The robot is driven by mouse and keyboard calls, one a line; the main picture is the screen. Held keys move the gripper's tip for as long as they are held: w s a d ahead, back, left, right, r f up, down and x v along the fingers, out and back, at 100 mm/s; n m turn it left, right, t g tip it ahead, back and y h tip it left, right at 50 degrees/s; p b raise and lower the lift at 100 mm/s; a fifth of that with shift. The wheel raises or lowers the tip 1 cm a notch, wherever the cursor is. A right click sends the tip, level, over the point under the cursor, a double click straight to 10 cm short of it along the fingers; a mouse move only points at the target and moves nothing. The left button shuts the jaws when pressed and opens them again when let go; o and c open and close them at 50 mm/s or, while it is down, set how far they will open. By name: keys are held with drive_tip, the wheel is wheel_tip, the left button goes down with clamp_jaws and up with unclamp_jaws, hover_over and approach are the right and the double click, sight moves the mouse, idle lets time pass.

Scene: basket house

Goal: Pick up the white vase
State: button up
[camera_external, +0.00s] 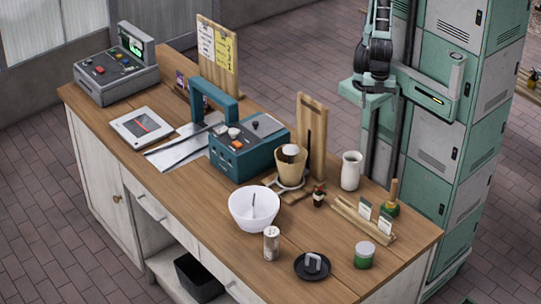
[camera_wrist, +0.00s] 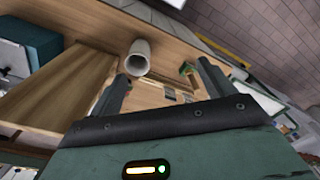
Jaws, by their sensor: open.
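The white vase (camera_external: 351,170) stands upright on the wooden counter, right of the upright wooden board.
The tall wooden board (camera_external: 311,137) and a tan cup on a stand (camera_external: 291,165) are left of the vase. A wooden card rack (camera_external: 362,222) and a green-based brush (camera_external: 390,205) are at its right. A white bowl (camera_external: 254,210) is nearer the front. Green lockers (camera_external: 445,100) stand behind.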

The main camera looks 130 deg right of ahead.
drive_tip(key=w+d+m+t+y+b, duration=0.1)
drive_tip(key=w+d+m+y+b, duration=0.3)
drive_tip(key=d+m+y, duration=0.7)
drive_tip(key=w+d+m+y+b, duration=0.2)
drive_tip(key=w+d+m+y, duration=0.4)
drive_tip(key=m, duration=1)
approach(357, 168)
drive_tip(key=a+p, duration=0.1)
drive_tip(key=p, duration=0.1)
drive_tip(key=a+f+p, duration=0.1)
drive_tip(key=a+p, duration=0.1)
drive_tip(key=shift+a+n+p, duration=0.3)
drive_tip(key=shift+a+p, duration=0.05)
drive_tip(key=shift+p, duration=0.05)
drive_tip(key=a+p, duration=0.2)
drive_tip(key=a, duration=0.2)
drive_tip(key=shift+w+a+r+p, duration=0.1)
drive_tip(key=shift+r+p, duration=0.25)
drive_tip(key=shift+p, duration=0.05)
drive_tip(key=shift+a+f, duration=0.2)
drive_tip(key=shift+a, duration=0.3)
drive_tip(key=c, duration=1.6)
drive_tip(key=shift+o, duration=0.2)
drive_tip(key=shift+r, duration=0.1)
